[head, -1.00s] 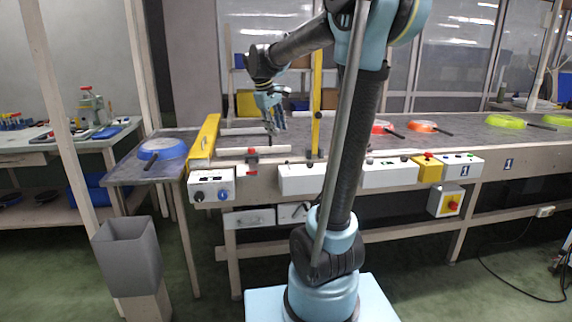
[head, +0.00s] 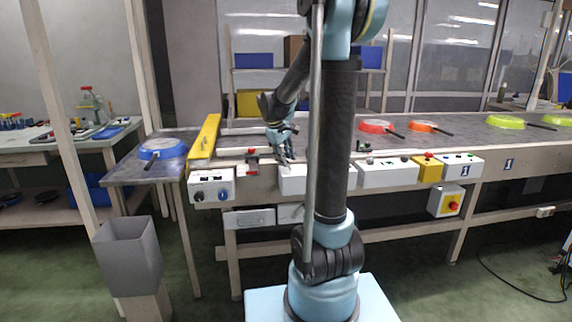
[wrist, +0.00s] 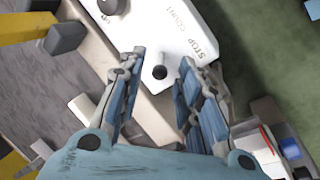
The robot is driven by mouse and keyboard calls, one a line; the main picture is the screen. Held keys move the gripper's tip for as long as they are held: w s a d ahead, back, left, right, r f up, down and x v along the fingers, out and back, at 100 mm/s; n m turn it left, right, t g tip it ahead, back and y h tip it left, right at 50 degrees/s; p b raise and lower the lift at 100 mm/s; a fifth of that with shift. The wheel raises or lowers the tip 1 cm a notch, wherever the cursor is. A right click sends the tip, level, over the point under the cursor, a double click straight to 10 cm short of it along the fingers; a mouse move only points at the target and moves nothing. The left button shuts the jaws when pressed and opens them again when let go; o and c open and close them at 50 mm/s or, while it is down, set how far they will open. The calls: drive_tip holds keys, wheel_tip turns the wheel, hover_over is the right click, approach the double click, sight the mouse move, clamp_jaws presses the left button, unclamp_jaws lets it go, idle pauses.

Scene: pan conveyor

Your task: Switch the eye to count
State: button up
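In the wrist view a white control box (wrist: 175,28) carries the printed words COUNT and STOP. A small black lever tip (wrist: 159,72) stands out from the box on the STOP side. A dark round knob (wrist: 112,5) is cut off at the top edge. My gripper (wrist: 162,57) is open, with a finger on either side of the black lever tip and nothing visibly gripped. In the head view my gripper (head: 286,158) hangs at the front edge of the conveyor, just above a white front box (head: 292,180); my arm hides part of that area.
The conveyor (head: 470,137) carries red, orange and lime pans. A blue pan (head: 162,149) lies on the left side table. A yellow bar (head: 205,137) and a knob box (head: 211,187) are left of my gripper. A grey bin (head: 128,255) stands front left.

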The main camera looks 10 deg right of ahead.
drive_tip(key=shift+x, duration=1.25)
clamp_jaws()
drive_tip(key=shift+a, duration=0.2)
drive_tip(key=shift+d, duration=0.2)
